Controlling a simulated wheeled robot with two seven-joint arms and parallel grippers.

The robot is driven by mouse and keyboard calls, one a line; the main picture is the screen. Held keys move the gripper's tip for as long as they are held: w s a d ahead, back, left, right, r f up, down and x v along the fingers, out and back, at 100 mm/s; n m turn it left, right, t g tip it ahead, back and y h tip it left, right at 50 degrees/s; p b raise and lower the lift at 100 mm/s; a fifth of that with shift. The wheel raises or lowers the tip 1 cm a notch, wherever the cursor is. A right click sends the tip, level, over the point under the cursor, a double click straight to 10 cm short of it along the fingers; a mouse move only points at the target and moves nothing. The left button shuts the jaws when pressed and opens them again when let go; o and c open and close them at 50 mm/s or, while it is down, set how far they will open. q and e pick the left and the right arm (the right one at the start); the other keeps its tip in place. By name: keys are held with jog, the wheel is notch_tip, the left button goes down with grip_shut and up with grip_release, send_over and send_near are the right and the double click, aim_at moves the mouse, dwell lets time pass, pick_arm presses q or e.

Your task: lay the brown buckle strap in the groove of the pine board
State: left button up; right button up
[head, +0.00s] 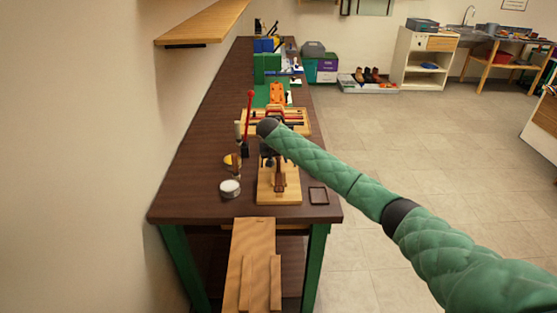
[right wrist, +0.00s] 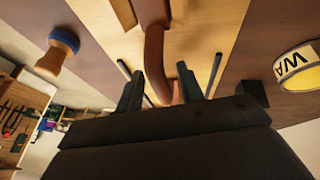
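The pine board (head: 265,196) lies on the near end of the dark bench, with a brown strap (head: 281,180) over its middle. My right gripper (head: 268,158) is above the far part of the board, small and dark in the head view. In the right wrist view its two fingers (right wrist: 160,88) stand apart, with the brown strap (right wrist: 154,55) curving between them over the pale board (right wrist: 200,25). Whether both fingers press on the strap is unclear. The groove cannot be made out. My left gripper is not in view.
A round white tin (head: 230,188) stands left of the board, also seen in the right wrist view (right wrist: 296,68). A small brown tray (head: 318,196) lies to its right. A red-handled lever (head: 249,118) and a wooden rack (head: 297,123) stand beyond. A plank (head: 252,240) juts from the front.

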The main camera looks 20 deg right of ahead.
jog(key=shift+r, duration=0.1)
